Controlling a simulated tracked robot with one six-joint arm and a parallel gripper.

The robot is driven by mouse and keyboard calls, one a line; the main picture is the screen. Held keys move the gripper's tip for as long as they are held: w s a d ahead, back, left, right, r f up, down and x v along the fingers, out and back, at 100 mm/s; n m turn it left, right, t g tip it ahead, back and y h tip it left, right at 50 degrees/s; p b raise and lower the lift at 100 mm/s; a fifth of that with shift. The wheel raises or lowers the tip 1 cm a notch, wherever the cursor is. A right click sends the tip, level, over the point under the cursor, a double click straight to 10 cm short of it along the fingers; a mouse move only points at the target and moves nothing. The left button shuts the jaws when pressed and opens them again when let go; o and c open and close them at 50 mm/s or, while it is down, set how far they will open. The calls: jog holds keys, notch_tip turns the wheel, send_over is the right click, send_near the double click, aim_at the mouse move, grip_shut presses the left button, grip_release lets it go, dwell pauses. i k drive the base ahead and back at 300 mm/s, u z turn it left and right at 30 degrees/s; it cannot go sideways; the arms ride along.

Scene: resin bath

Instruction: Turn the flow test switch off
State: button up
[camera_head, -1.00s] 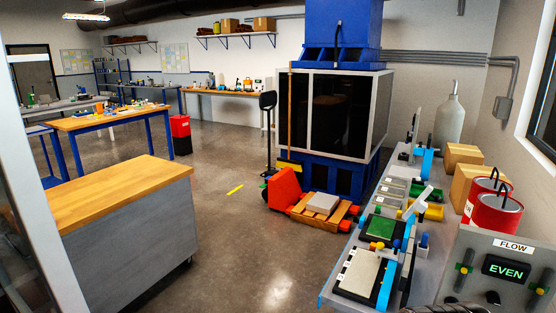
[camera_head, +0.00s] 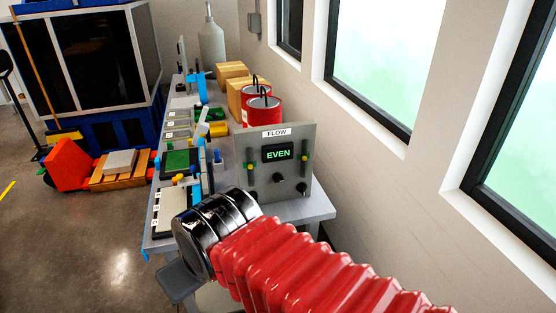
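The grey flow panel (camera_head: 290,146) stands upright at the near end of the bench, labelled FLOW. Its display (camera_head: 278,153) reads EVEN in green. A slider with a yellow and green handle sits on each side of the display. Below are a dark round knob (camera_head: 278,179) in the middle and another dark control (camera_head: 301,188) to its right. I cannot tell which control is the flow test switch or its position. My chrome wrist and red bellows arm cross in front of the panel's lower left. My gripper's fingers cannot be made out, and nothing shows it touching the panel.
The bench (camera_head: 316,206) carries trays and fixtures along its left side. Two red cans (camera_head: 264,111) and cardboard boxes (camera_head: 232,72) stand behind the panel. A window wall is close on the right. An orange pallet jack (camera_head: 70,164) stands left; the floor between is clear.

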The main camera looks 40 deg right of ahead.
aim_at(277, 177)
jog(key=z, duration=1.3)
